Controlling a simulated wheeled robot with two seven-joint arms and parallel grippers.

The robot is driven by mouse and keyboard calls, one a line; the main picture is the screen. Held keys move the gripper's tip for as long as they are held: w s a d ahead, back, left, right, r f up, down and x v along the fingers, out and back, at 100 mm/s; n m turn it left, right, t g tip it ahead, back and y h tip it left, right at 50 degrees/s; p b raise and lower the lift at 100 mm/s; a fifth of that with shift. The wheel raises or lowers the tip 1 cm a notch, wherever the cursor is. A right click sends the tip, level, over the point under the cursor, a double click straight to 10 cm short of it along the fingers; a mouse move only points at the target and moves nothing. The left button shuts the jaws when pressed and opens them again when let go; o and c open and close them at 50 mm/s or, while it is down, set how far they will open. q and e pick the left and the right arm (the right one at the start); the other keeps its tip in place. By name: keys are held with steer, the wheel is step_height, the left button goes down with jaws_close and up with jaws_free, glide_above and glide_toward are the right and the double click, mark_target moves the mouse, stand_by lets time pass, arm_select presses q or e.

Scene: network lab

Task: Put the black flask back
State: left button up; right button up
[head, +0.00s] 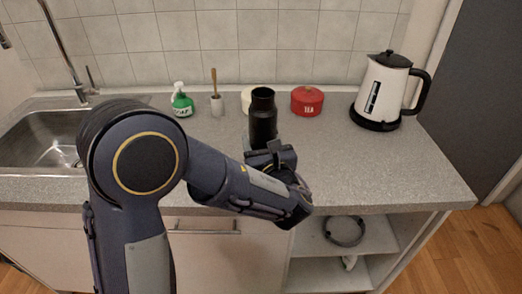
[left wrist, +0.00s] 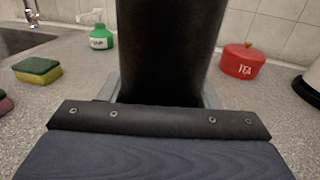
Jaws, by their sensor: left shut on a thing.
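The black flask (head: 263,115) stands upright over the worktop in the middle of the head view. It fills the upper middle of the left wrist view (left wrist: 168,50), where its top is out of frame. My left gripper (head: 267,148) is shut on the flask's lower part, and my arm comes in from the left. The flask's base is hidden by the gripper, so I cannot tell whether it touches the worktop. My right gripper is not in view.
Behind the flask are a red tea tin (head: 307,102), a pale round pot (head: 247,100), a brush holder (head: 217,105) and a green soap bottle (head: 182,104). A kettle (head: 385,92) stands right. A sponge (left wrist: 38,70) lies left. The worktop's front right (head: 390,165) is clear.

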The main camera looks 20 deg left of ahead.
arm_select(q)
steer(key=shift+w+f, duration=0.1)
steer(key=shift+f, duration=1.45)
steer(key=shift+f, duration=0.15)
steer(key=o, duration=1.2)
steer(key=shift+o, duration=0.2)
